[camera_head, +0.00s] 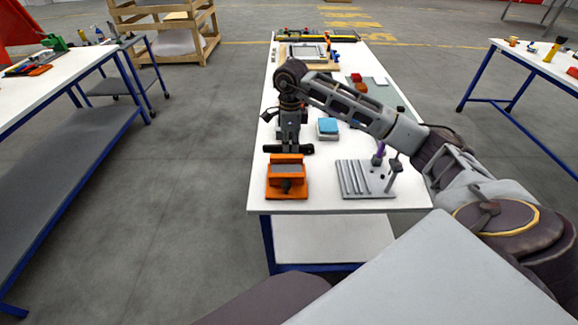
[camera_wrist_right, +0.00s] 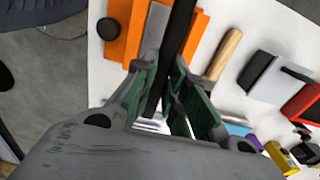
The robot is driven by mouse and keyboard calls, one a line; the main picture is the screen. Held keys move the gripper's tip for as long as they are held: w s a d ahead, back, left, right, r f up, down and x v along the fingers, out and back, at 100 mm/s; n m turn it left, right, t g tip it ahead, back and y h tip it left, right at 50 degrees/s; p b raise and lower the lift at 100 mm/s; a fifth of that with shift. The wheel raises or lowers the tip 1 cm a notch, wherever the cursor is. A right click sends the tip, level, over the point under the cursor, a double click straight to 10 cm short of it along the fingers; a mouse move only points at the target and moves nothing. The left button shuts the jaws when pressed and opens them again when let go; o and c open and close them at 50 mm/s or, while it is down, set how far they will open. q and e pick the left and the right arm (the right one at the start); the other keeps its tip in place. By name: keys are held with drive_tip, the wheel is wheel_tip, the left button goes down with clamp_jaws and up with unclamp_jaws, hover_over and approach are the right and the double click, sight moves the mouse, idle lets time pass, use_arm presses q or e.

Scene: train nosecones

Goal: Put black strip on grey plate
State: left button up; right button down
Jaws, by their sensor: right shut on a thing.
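My right gripper (camera_head: 291,147) points down over the near part of the white table, just behind the orange fixture. It is shut on the black strip (camera_head: 274,149), which shows on both sides of the fingers. In the right wrist view the black strip (camera_wrist_right: 178,35) runs up from between the fingertips (camera_wrist_right: 165,100), over the orange fixture. A grey plate (camera_head: 286,169) lies on top of the orange fixture (camera_head: 287,190), close in front of the strip. The strip is apart from it in the head view. My left gripper is not in view.
A grey grooved block (camera_head: 352,180) with posts stands right of the orange fixture. A blue-topped block (camera_head: 328,127) and a wooden handle (camera_wrist_right: 226,53) are nearby.

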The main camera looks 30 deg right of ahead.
sight(290, 152)
wheel_tip(290, 152, down, 4)
drive_tip(key=shift+f, duration=0.55)
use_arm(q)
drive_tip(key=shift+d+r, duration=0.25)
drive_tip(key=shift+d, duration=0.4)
use_arm(e)
drive_tip(key=shift+f, duration=0.1)
drive_tip(key=shift+f+p, duration=0.5)
drive_tip(key=shift+f, duration=1.2)
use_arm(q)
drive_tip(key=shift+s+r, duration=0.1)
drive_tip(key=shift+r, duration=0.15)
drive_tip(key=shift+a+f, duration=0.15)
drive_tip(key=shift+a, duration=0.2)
use_arm(e)
drive_tip(key=shift+f, duration=0.2)
drive_tip(key=c, duration=1.7)
unclamp_jaws()
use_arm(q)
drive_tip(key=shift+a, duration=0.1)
